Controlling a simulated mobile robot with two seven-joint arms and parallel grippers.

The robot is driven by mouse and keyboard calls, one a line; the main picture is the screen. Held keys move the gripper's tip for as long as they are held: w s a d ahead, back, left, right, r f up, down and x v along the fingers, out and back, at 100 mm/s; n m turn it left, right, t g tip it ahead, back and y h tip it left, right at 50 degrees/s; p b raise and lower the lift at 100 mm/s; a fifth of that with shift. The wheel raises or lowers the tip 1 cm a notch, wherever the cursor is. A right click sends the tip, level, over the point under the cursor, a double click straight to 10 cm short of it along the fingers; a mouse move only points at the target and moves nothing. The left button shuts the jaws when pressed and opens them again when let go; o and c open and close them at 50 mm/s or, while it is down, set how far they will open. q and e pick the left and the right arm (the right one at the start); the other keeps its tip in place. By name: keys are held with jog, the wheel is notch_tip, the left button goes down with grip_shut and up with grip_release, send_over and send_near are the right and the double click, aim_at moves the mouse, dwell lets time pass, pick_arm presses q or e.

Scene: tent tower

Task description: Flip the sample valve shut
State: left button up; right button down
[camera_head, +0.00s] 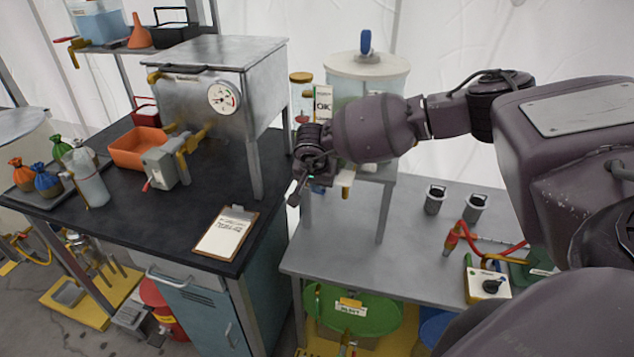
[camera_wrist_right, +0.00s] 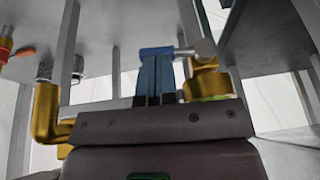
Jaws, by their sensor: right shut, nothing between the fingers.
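My right gripper (camera_head: 295,192) hangs in front of the tank stand, right of the black bench. In the right wrist view its fingers (camera_wrist_right: 154,80) are shut together and empty. A brass valve (camera_wrist_right: 207,82) stands just right of the fingers. Its lever has a grey rounded end (camera_wrist_right: 205,48) and a blue grip (camera_wrist_right: 160,50) reaching left across the fingertips. I cannot tell whether they touch. In the head view the gripper hides this valve. A brass spigot (camera_head: 347,190) shows under the tank (camera_head: 367,80). My left gripper is out of view.
A brass elbow pipe (camera_wrist_right: 46,112) stands left of the fingers in the right wrist view. Stand legs (camera_head: 385,212) are close to the gripper. A clipboard (camera_head: 227,231) lies on the black bench. Grey canisters (camera_head: 435,200) stand on the grey table (camera_head: 355,245), whose front is clear.

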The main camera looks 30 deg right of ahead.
jog(key=shift+s+d+f+b, duration=0.2)
jog(key=shift+f+b, duration=0.25)
jog(key=shift+f, duration=0.2)
jog(key=shift+r, duration=0.15)
jog(key=v, duration=1)
jog(key=shift+s+r, duration=0.15)
jog(key=shift+r, duration=0.1)
jog(key=shift+a, duration=0.1)
